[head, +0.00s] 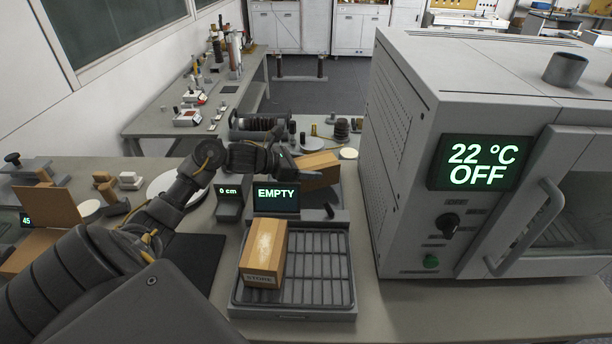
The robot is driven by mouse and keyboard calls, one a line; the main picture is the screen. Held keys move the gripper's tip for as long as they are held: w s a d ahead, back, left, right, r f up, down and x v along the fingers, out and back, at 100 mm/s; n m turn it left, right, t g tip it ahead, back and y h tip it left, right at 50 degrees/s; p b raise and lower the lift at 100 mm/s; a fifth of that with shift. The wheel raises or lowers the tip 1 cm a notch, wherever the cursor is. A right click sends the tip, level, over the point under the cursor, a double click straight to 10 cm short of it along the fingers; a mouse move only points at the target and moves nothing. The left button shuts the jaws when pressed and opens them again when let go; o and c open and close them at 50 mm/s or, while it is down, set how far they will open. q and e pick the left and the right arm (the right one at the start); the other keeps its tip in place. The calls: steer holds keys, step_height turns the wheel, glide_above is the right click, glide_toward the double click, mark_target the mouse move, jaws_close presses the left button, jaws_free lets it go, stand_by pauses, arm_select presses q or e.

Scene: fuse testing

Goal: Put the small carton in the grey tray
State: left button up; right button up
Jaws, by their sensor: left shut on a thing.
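The grey tray (343,306) is a ribbed rack at the front centre of the bench. A brown carton with printed lettering on its front (263,256) stands in the left part of the tray. Another brown carton (319,169) is behind the EMPTY display, at my left gripper (290,160). My left gripper is shut on this rear carton; its fingertips are partly hidden. I cannot tell whether the carton touches the surface below it. The right gripper is out of view.
A large grey oven (412,160) reading "22 °C OFF" stands close on the right. The EMPTY display (276,198) and a 0 cm display (228,192) stand behind the tray. An open cardboard box (47,206) is at the left. The tray's right part is clear.

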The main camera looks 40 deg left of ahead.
arm_select(q)
steer(key=shift+f+p, duration=0.4)
steer(key=shift+f, duration=1.45)
steer(key=shift+f+b, duration=0.25)
steer(key=shift+b, duration=0.1)
steer(key=o, duration=1.1)
steer(key=shift+d, duration=0.1)
